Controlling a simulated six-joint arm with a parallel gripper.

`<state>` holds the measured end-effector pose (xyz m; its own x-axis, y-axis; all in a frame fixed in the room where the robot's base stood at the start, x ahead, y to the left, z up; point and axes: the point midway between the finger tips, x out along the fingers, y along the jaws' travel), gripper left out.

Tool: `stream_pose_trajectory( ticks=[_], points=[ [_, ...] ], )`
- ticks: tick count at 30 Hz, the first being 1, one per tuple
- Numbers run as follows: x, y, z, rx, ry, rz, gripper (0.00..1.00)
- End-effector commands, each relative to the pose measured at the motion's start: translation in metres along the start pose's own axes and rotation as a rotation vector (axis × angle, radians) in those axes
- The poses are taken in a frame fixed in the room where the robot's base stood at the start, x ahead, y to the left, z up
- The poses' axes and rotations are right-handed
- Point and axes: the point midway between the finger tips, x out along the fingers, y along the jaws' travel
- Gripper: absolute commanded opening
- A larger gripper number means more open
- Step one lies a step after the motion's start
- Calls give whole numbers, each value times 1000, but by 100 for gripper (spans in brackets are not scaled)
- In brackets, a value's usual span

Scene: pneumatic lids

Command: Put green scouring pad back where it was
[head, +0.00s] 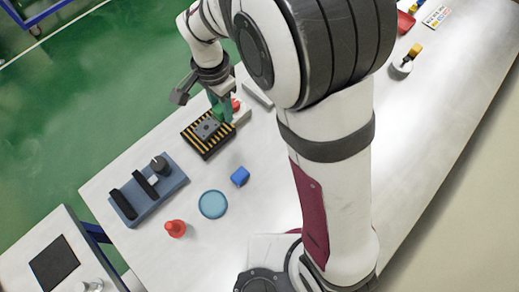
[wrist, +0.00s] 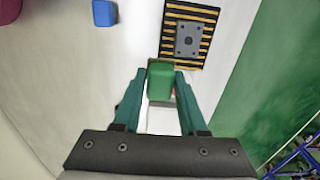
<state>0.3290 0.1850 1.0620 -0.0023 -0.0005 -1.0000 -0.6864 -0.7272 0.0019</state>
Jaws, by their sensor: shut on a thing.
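My gripper (head: 222,109) is shut on the green scouring pad (wrist: 160,82), which sits between its two teal fingertips in the wrist view. In the head view the pad (head: 219,113) shows only partly, close to the far right edge of a black-and-yellow striped mat (head: 196,145). I cannot tell whether the pad touches anything below it. The mat carries a grey plate (wrist: 188,40) and lies just beyond the pad in the wrist view.
A red thing (head: 236,104) and a pale block (head: 242,117) are close beside my gripper. A blue block (head: 240,176), light-blue disc (head: 213,204), red knobbed piece (head: 175,228) and blue-grey fixture (head: 170,192) stand nearer the left end. White table is bare between them.

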Motion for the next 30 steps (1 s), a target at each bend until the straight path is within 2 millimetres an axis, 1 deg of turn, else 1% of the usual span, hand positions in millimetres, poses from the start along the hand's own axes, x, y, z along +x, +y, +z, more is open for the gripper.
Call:
stream_pose_trajectory(
  ticks=[1,2,3,5,6,7,9,12,15,17,18,20,21,25,27,30],
  points=[
    [1,18,-18,12,0,1,0],
    [1,30,-28,15,-1,2,0],
    [3,48,-42,17,-1,1,0],
    [5,79,-60,23,-3,2,0],
    [7,100,-70,25,-3,2,0],
    [8,116,-75,26,-3,1,0],
    [12,150,-84,31,-5,0,0],
    [16,186,-88,32,-5,-1,0],
    [18,205,-88,32,-5,-2,0],
    [23,205,-84,27,-6,-1,0],
    [28,199,-80,22,-8,0,0],
    [39,184,-70,17,-9,2,0],
    [47,173,-64,16,-10,2,0],
    [71,138,-44,20,-8,2,0],
    [80,124,-37,22,-7,1,0],
    [88,112,-31,26,-6,0,0]
  ],
)
